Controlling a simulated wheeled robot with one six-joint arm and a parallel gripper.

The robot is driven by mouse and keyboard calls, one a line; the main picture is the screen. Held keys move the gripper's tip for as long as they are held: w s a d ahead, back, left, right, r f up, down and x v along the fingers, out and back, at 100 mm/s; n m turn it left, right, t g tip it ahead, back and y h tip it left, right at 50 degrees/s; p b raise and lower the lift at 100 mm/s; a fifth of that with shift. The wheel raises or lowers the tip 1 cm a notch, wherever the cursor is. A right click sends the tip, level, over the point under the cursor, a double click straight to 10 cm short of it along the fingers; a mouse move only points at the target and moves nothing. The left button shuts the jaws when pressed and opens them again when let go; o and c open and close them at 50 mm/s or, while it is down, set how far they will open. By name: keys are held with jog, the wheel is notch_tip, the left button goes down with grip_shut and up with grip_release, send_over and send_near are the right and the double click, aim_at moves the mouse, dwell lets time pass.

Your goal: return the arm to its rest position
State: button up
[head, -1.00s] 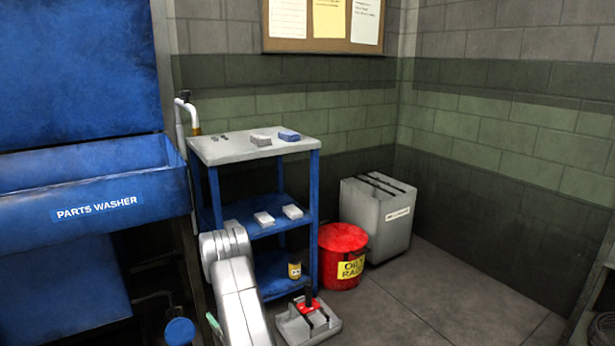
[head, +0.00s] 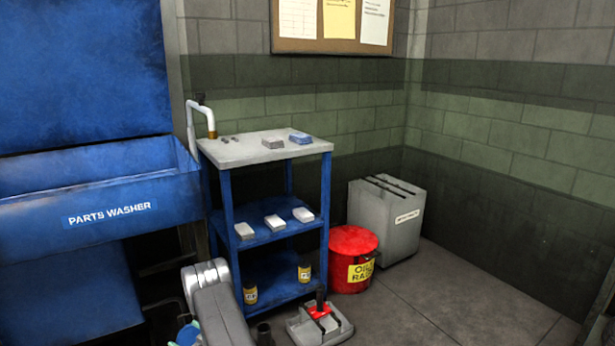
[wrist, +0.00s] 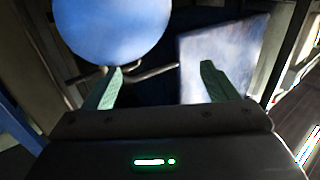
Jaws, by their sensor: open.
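My gripper (wrist: 160,85) shows in the wrist view with its two green fingers spread well apart and nothing between them. Beyond the fingers are a round blue surface (wrist: 112,28) and a pale blue flat panel (wrist: 222,60); I cannot tell exactly what they are. In the head view my arm is folded low at the bottom, left of the blue cart (head: 228,200). The gripper itself is not clearly made out there.
The blue parts washer (head: 110,215) stands at the left. A red oily-rag can (head: 345,245) and a grey bin (head: 375,230) stand right of the cart. A grey tray with a red part (head: 335,328) is on the floor. Floor at the right is clear.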

jog(key=f+b, duration=0.1)
jog(key=f, duration=0.1)
jog(key=f+b, duration=0.1)
jog(key=f, duration=0.2)
jog(key=shift+d+f, duration=0.2)
jog(key=shift+f, duration=0.1)
jog(key=shift+f+b, duration=1.4)
jog(key=shift+b, duration=0.2)
jog(key=shift+r, duration=0.1)
